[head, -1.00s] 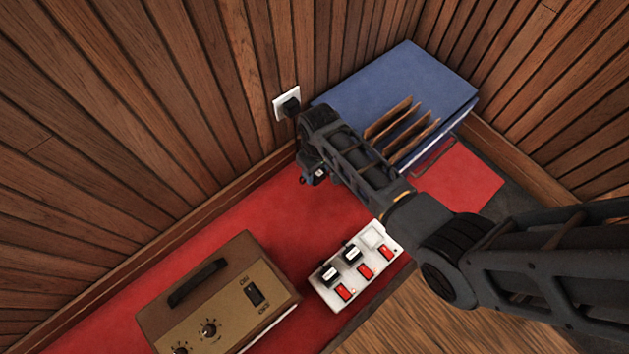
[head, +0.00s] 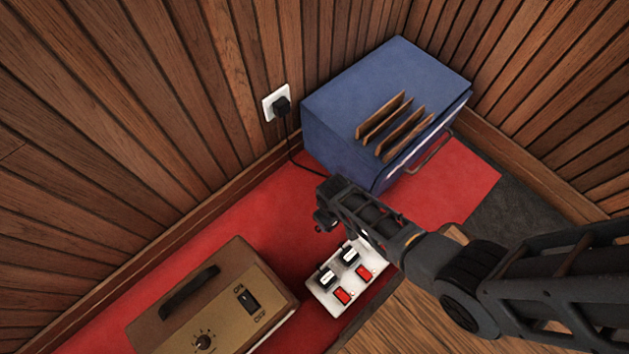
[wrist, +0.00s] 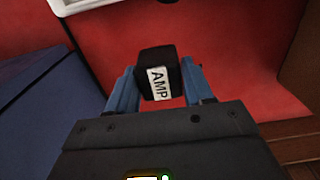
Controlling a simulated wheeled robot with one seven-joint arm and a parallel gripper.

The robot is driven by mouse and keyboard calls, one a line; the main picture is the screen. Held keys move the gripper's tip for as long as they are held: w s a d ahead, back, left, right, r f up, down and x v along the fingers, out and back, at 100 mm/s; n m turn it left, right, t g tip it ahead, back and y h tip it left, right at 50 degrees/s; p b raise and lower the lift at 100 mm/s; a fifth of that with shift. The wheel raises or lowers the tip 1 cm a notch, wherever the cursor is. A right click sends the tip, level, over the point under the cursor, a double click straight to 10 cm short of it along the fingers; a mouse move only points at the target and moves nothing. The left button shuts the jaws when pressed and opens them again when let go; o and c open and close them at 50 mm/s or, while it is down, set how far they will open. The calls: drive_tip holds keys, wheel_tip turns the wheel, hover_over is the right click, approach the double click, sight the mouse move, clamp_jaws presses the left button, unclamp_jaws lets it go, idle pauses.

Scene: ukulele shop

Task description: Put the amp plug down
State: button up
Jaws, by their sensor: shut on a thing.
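The amp plug (wrist: 157,72), a black block with a white "AMP" label, is between the blue fingers of my gripper (wrist: 157,85) in the wrist view. My gripper is shut on it. In the head view my gripper (head: 325,220) is over the red mat (head: 235,222), just behind the white power strip (head: 322,298). The plug cannot be made out there. I cannot tell its height above the mat. Two black plugs with white labels (head: 327,278) sit in the strip, beside red switches. My arm hides the strip's right end.
A brown amp (head: 225,318) with an ON/OFF switch stands front left. A blue cabinet (head: 350,95) with wooden slats on top stands at the back right. A wall outlet (head: 272,108) holds a black plug with a cable. Red mat is clear behind the amp.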

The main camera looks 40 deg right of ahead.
drive_tip(key=w+a+f+b, duration=0.2)
drive_tip(key=w, duration=0.1)
drive_tip(key=shift+w+a+f, duration=0.3)
drive_tip(key=shift+a+f, duration=0.1)
wheel_tip(320, 180, down, 4)
drive_tip(key=b, duration=0.3)
drive_tip(key=shift+r, duration=0.1)
drive_tip(key=o, duration=0.8)
drive_tip(key=shift+o, duration=0.2)
